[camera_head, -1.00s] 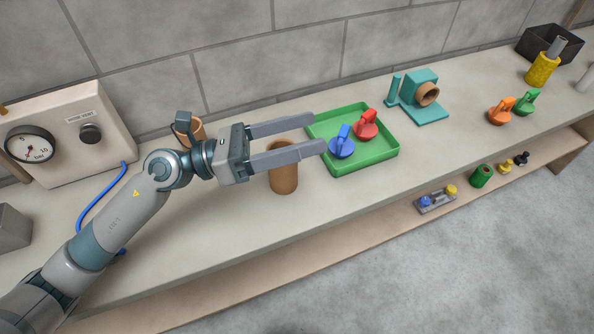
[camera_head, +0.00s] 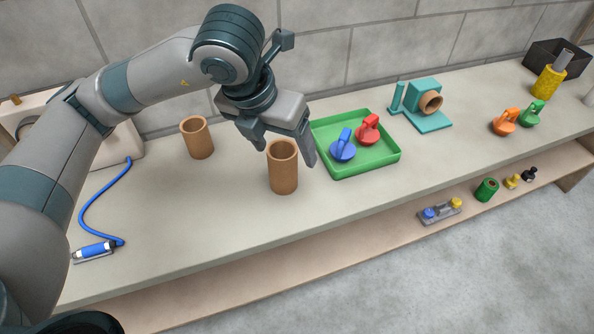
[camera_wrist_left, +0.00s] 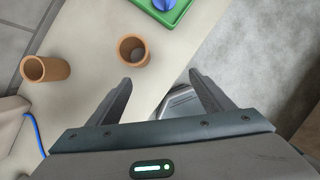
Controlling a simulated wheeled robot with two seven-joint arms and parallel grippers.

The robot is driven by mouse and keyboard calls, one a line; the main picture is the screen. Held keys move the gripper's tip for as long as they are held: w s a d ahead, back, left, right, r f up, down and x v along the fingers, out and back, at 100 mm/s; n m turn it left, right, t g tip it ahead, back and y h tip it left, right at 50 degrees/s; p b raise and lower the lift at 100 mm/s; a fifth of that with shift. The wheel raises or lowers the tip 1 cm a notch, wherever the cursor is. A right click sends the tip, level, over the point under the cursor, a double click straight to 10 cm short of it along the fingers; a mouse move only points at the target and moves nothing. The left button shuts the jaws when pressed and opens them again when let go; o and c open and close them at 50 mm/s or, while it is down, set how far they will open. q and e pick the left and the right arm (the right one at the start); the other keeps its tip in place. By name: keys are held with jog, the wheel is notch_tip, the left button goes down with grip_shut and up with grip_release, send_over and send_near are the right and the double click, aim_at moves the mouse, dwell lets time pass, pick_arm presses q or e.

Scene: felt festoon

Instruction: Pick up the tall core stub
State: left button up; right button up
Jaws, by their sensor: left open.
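Two brown, hollow core stubs stand upright on the bench. The nearer one (camera_head: 283,172) looks the taller in the head view; it also shows in the left wrist view (camera_wrist_left: 134,52). The other stub (camera_head: 197,140) stands further back to the left, and shows at the left of the wrist view (camera_wrist_left: 46,69). My left gripper (camera_head: 286,156) is open and empty, pointing down. In the head view its fingers appear on either side of the nearer stub's top. In the wrist view that stub lies ahead of the left fingertip, not between the fingers (camera_wrist_left: 160,77). My right gripper is not in view.
A green tray (camera_head: 367,165) with blue and red handled pieces stands right of the nearer stub. A teal stand (camera_head: 427,121) holds a brown tube further right. A blue cable (camera_head: 92,203) lies at the left. The bench between cable and nearer stub is clear.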

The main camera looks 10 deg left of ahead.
pick_arm(q)
jog(key=shift+w+a+r+n+t+y, duration=0.6)
jog(key=shift+w+a+r+n+y, duration=0.2)
jog(key=shift+a+r+n, duration=0.25)
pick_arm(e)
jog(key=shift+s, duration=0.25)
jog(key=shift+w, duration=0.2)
pick_arm(q)
jog(key=p, duration=0.1)
send_near(282, 155)
jog(key=shift+s+d+f, duration=0.65)
jog(key=shift+s+d, duration=0.15)
jog(key=shift+s, duration=0.15)
jog(key=shift+p+x, duration=0.4)
jog(key=shift+x, duration=0.8)
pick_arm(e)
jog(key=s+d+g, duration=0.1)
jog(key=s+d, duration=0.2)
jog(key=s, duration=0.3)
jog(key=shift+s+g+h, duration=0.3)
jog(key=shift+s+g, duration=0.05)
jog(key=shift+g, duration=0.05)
